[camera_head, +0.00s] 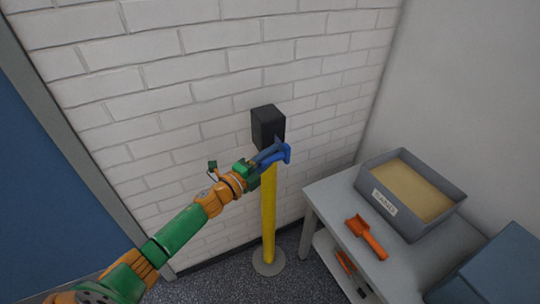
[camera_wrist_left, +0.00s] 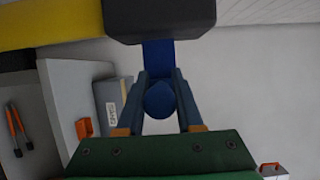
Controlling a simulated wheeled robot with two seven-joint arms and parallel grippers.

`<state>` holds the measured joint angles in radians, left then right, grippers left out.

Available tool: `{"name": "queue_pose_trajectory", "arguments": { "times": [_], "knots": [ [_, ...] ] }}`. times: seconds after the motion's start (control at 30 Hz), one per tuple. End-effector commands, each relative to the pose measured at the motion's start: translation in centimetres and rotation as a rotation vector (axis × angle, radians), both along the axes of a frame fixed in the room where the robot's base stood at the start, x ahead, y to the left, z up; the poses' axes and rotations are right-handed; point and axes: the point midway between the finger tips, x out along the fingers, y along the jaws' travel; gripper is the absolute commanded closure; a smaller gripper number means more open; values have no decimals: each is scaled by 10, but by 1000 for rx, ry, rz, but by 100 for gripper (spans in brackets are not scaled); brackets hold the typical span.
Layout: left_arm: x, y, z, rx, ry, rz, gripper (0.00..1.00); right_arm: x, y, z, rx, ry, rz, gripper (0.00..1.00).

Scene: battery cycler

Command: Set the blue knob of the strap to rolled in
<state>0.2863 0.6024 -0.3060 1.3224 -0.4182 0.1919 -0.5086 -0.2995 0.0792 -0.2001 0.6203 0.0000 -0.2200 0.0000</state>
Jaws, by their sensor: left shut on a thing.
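The black box (camera_head: 268,126) sits on top of a yellow post (camera_head: 268,215) by the white brick wall. A short length of blue strap (camera_wrist_left: 157,55) runs from the black box (camera_wrist_left: 160,20) to the round blue knob (camera_wrist_left: 159,100) in the left wrist view. My left gripper (camera_head: 277,153) is at the front of the box, its fingers on either side of the knob and shut on it. In the head view the fingers and the blue parts overlap, so the knob is partly hidden. My right gripper is not in view.
A grey table (camera_head: 337,205) stands right of the post. It bears a grey sand bin (camera_head: 401,218) and an orange scoop (camera_head: 366,237). An orange-handled tool (camera_head: 345,264) lies on its lower shelf. A blue box (camera_head: 500,270) is at the bottom right.

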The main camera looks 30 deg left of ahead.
Motion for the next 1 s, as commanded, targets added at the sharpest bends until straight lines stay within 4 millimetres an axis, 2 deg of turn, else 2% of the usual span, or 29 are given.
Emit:
{"name": "queue_pose_trajectory", "arguments": {
  "times": [0.33, 0.37, 0.47, 0.77, 0.87, 1.0],
  "knots": [
    [0, 1, -2, 2, 5, 2, 100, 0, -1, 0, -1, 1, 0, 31],
    [0, 1, -2, 2, 5, 2, 62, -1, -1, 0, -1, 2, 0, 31],
    [0, 0, -2, 2, 4, 2, 35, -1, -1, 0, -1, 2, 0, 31],
    [-1, 0, -1, 1, 2, 1, 35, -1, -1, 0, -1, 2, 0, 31],
    [-8, 3, -2, 1, 3, 1, 35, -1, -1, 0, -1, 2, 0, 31],
    [-32, 9, -3, 2, 5, 0, 35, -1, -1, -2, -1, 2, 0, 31]
  ]
}}
